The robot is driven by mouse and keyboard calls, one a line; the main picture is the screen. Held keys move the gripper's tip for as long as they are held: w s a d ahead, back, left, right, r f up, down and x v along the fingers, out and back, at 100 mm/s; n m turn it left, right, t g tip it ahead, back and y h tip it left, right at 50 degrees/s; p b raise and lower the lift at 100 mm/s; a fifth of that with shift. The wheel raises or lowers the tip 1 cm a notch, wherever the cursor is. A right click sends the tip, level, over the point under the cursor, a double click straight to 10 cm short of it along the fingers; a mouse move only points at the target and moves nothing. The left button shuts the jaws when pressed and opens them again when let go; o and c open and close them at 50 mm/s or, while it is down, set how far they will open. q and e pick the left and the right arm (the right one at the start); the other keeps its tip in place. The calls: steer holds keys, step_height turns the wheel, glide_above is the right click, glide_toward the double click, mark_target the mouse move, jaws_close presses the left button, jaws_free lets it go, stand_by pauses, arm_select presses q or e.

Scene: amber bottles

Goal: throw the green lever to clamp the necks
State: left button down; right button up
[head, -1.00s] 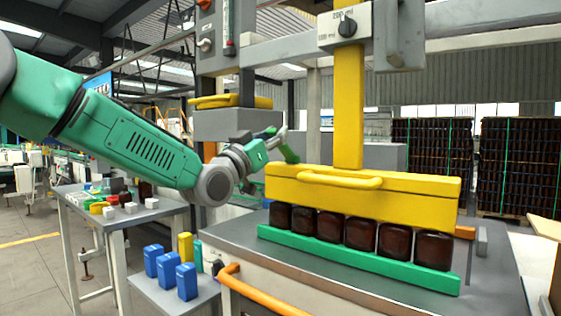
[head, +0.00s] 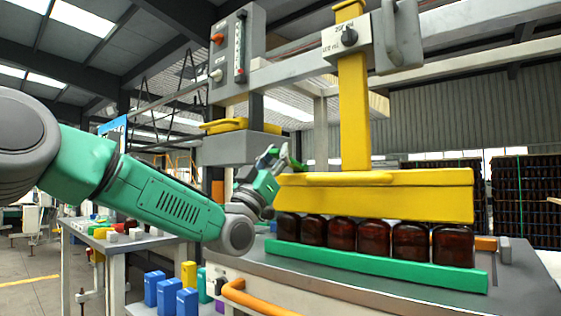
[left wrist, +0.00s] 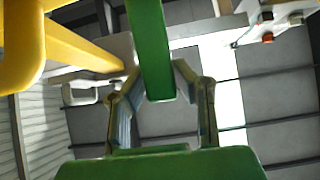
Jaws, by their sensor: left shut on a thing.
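The green lever (left wrist: 150,45) runs as a straight bar between my left gripper's fingers in the left wrist view. My left gripper (left wrist: 160,80) is shut on it, with a finger on each side. In the head view, this gripper (head: 275,163) is at the left end of the yellow clamp head (head: 390,198), and only a small part of the lever (head: 297,164) shows behind it. Several amber bottles (head: 373,238) stand upright in a row under the clamp head. Their necks are hidden by it. My right gripper is not in view.
A green rail (head: 375,266) runs along the front of the bottles on the grey bench. An orange handle (head: 262,300) sticks out at the bench's front left. Blue blocks (head: 154,288) stand lower left. A grey control box (head: 229,50) hangs above.

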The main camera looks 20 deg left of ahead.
arm_select(q)
steer(key=shift+d+f, duration=0.1)
steer(key=shift+f, duration=0.25)
steer(key=c, duration=1.5)
jaws_free()
steer(key=shift+o, duration=1.1)
steer(key=shift+s+r, duration=0.1)
steer(key=shift+s, duration=0.05)
steer(key=shift+a, duration=0.35)
steer(key=v, duration=1.2)
